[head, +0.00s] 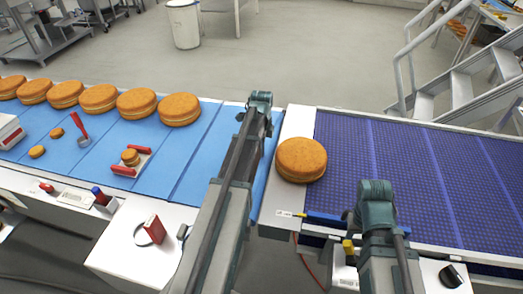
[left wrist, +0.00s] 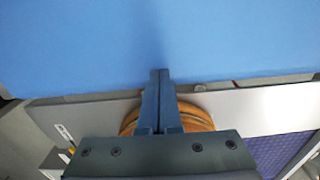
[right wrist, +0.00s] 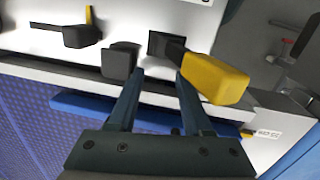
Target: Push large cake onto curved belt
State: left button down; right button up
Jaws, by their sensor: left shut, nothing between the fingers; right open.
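The large cake (head: 301,159), a round golden-brown layered cake, sits at the left edge of the purple belt (head: 400,160), partly over the pale transfer plate (head: 272,205). It also shows in the left wrist view (left wrist: 196,120), partly hidden behind my gripper. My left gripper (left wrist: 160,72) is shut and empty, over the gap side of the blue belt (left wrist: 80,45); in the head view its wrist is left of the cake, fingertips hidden. My right gripper (right wrist: 155,76) is open and empty at the purple belt's front edge, near a yellow handle (right wrist: 215,80).
Several similar cakes (head: 179,109) stand in a row along the far side of the blue belt. A small cake with red-handled holder (head: 131,157) and a red scoop (head: 82,130) lie nearer. The purple belt is clear to the right. Metal stairs (head: 465,85) stand behind it.

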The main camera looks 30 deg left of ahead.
aim_at(319, 155)
jog(key=shift+r, duration=0.15)
pick_arm(q)
jog(key=d, duration=0.2)
jog(key=w+d, duration=0.1)
jog(key=shift+d+r, duration=0.15)
jog(key=shift+d, duration=0.25)
jog(key=w+d, duration=0.1)
jog(key=d, duration=0.4)
jog(key=w+d, duration=0.1)
jog(key=d, duration=0.5)
jog(key=w+d, duration=0.2)
jog(key=d, duration=0.3)
jog(key=shift+d, duration=0.35)
